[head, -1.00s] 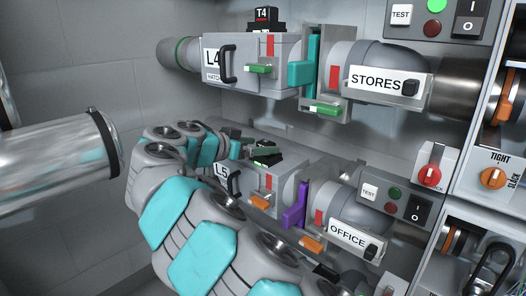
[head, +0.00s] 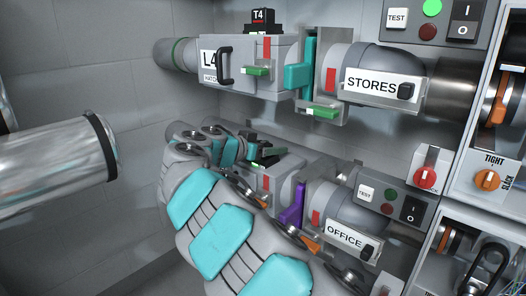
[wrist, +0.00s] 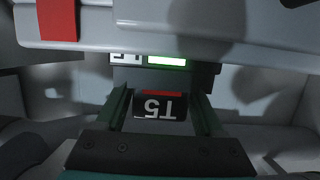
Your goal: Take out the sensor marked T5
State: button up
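The sensor marked T5 (wrist: 160,106) is a dark block with a white label and a red stripe, upside down in the wrist view. My gripper (wrist: 162,100) has its two dark green fingers on either side of it. Narrow gaps show beside the label, so the fingers look open around it. Behind it is a dark base with a lit green strip (wrist: 167,61). In the head view my arm covers much of the L5 housing (head: 283,170), and the T5 label is hidden. My gripper (head: 258,153) is small and dark there, at the housing's top.
Above is the L4 housing (head: 265,50) with sensor T4 (head: 262,18) on top. The STORES (head: 372,84) and OFFICE (head: 345,237) pipes lie to the right. A purple slide (head: 293,207) stands beside L5. A shiny pipe (head: 60,165) juts in at left.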

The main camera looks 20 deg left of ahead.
jog(key=c, duration=1.1)
jog(key=shift+o, duration=0.2)
